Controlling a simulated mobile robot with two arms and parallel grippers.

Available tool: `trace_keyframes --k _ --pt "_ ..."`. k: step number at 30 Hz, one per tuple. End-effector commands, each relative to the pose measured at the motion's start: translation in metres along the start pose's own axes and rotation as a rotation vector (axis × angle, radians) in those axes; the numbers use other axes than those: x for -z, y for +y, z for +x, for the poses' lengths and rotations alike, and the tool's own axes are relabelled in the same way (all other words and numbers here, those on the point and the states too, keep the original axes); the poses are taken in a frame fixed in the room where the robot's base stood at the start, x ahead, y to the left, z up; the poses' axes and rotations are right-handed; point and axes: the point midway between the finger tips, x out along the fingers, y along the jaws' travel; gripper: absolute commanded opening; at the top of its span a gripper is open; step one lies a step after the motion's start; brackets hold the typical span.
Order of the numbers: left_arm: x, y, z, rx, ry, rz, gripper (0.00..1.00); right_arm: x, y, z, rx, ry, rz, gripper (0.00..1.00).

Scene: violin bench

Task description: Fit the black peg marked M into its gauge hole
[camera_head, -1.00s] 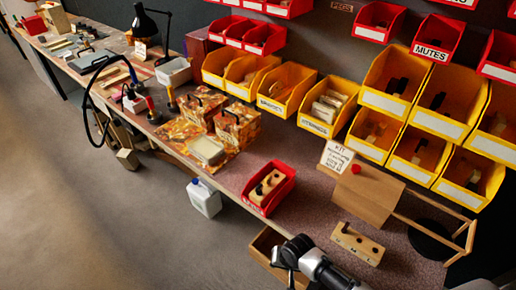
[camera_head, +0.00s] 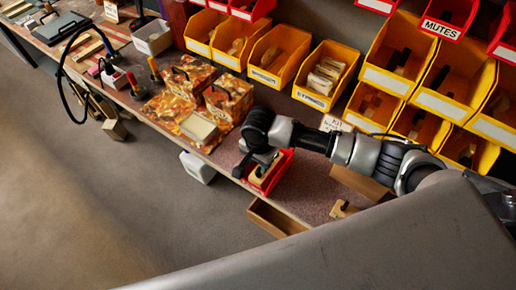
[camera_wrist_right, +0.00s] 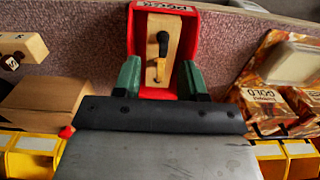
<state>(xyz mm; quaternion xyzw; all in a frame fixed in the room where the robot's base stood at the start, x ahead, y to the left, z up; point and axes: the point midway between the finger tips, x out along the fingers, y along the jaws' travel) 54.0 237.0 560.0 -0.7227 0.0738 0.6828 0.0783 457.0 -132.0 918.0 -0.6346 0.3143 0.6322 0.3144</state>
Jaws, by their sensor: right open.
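The red bin (camera_head: 284,172) stands at the bench's front edge. In the right wrist view, the bin (camera_wrist_right: 137,30) holds a wooden block (camera_wrist_right: 178,36) with a black peg (camera_wrist_right: 163,45) standing in it and a small yellowish piece (camera_wrist_right: 160,70) nearer to me. I cannot read any letter on the peg. My right gripper (camera_head: 260,163) is over the bin; in the wrist view its green fingers (camera_wrist_right: 162,82) are open on either side of the bin's near end, nothing between them held. My left gripper is out of view.
A wooden box (camera_wrist_right: 45,103) is beside the gauge block. Yellow bins (camera_head: 325,75) line the back. An open drawer (camera_head: 272,220) juts out below the bench edge.

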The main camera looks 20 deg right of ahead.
Motion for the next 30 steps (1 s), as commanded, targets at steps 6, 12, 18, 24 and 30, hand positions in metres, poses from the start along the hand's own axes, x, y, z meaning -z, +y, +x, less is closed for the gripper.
trace_keyframes --k 6,12,18,24,30 --pt "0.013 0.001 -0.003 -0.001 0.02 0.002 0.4 0.0 0.0 0.036 -0.001 0.001 0.0 0.41" --pt "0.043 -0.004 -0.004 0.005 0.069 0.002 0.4 0.0 -0.001 0.053 0.001 0.0 -0.001 0.41" --pt "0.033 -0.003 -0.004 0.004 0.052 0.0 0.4 0.0 -0.001 0.057 0.002 0.001 -0.002 0.41" --pt "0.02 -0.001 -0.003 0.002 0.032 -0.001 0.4 0.0 -0.001 0.056 0.002 0.001 -0.001 0.31" --pt "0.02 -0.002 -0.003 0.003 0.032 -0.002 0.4 0.0 -0.001 0.056 0.002 0.001 -0.001 0.0"
